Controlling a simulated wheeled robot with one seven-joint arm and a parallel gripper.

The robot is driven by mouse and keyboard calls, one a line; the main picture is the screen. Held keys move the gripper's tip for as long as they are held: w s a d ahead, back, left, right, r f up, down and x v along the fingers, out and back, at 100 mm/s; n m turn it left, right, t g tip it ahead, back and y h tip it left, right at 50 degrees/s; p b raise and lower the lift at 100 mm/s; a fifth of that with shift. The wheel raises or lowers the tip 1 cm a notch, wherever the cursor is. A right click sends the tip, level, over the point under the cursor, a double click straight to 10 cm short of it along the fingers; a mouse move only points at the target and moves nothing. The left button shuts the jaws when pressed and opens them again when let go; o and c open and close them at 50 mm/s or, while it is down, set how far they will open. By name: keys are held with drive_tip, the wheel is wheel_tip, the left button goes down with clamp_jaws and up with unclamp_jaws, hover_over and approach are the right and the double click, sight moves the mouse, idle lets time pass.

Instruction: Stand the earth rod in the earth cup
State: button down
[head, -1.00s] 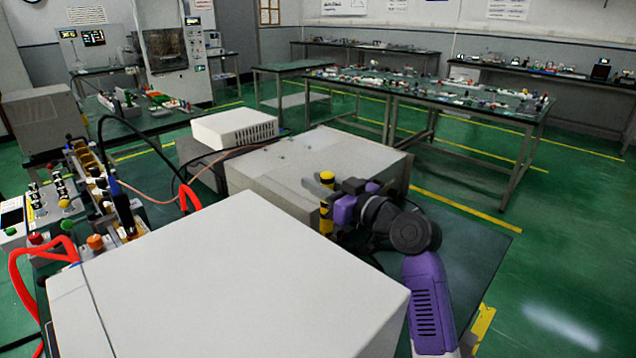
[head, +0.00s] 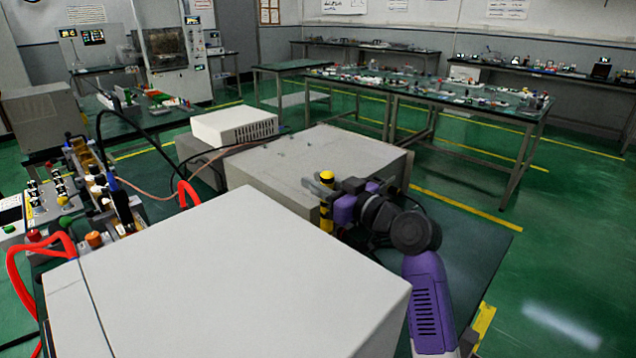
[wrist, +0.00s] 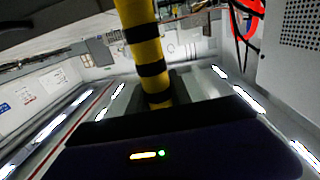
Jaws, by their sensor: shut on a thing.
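The earth rod (head: 326,196) is a yellow and black banded rod, upright in the head view beside the grey box. My gripper (head: 327,193) is shut on it near its upper part. In the wrist view the rod (wrist: 148,50) runs from the top edge down to my gripper (wrist: 155,97), between the fingers. The rod's lower end is hidden behind the large white box in the head view. I cannot make out the earth cup in either view.
A large white box (head: 230,270) fills the front. A grey box (head: 310,165) stands just behind the rod. Red cables (head: 187,190) and a panel of knobs (head: 75,190) are at the left. Green floor (head: 560,270) is open at the right.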

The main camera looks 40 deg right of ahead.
idle(0.3)
drive_tip(key=c, duration=1.1)
unclamp_jaws()
drive_tip(key=shift+f, duration=0.1)
drive_tip(key=s+b, duration=0.1)
drive_tip(key=s, duration=0.7)
